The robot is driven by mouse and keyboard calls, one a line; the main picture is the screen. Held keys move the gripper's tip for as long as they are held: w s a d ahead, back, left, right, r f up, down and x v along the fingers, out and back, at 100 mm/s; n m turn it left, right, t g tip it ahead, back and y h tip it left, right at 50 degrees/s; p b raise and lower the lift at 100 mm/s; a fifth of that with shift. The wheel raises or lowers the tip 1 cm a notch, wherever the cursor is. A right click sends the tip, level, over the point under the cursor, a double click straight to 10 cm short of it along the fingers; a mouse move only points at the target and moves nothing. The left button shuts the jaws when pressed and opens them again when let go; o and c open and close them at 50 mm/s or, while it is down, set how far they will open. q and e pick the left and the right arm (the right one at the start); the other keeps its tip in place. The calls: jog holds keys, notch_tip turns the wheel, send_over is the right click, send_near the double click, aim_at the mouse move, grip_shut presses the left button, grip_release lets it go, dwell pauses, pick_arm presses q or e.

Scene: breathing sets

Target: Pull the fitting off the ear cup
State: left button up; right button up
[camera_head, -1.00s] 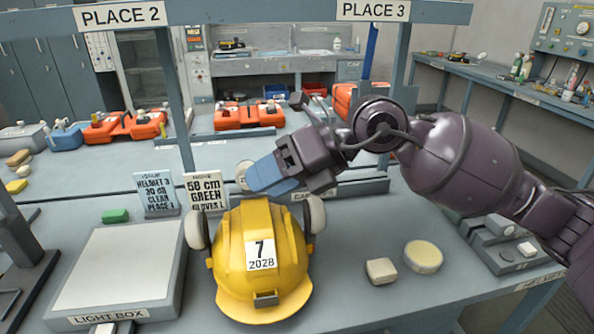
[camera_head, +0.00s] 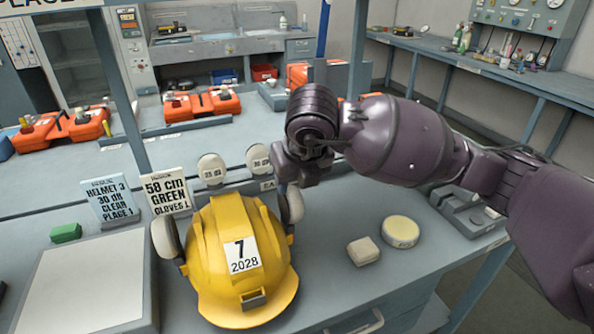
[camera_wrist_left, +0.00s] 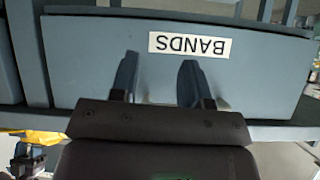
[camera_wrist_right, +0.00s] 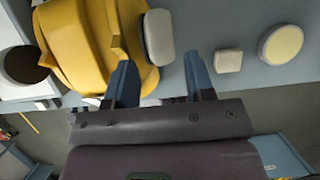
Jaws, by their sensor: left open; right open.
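My right gripper (camera_head: 297,172) is above and behind the right ear cup. In the right wrist view its blue fingers (camera_wrist_right: 162,82) are apart and empty, with that ear cup (camera_wrist_right: 158,38) just past their tips. I cannot make out a separate fitting on either cup. My left gripper (camera_wrist_left: 157,80) is open and empty before a drawer labelled BANDS (camera_wrist_left: 255,65); the head view does not show it.
A light box (camera_head: 85,285) lies left of the helmet. Sign cards (camera_head: 166,195) and two round discs (camera_head: 211,169) stand behind it. A square pale block (camera_head: 363,251) and a round cream pad (camera_head: 400,232) lie to its right, with bare bench around them.

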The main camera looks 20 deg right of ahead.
aim_at(293, 191)
jog(key=b+x, duration=0.1)
jog(key=x, duration=0.5)
jog(key=shift+f, duration=0.25)
jog(key=shift+w+f, duration=0.35)
jog(key=shift+f, duration=0.25)
pick_arm(q)
jog(key=shift+w+f, duration=0.15)
jog(key=shift+w, duration=0.35)
jog(key=shift+s, duration=0.1)
pick_arm(e)
jog(key=c, duration=0.6)
jog(key=shift+o, duration=1)
jog(key=shift+c, duration=1.1)
pick_arm(q)
jog(key=shift+s+f, duration=0.25)
jog(key=shift+s, duration=0.1)
pick_arm(e)
jog(key=shift+r, duration=0.1)
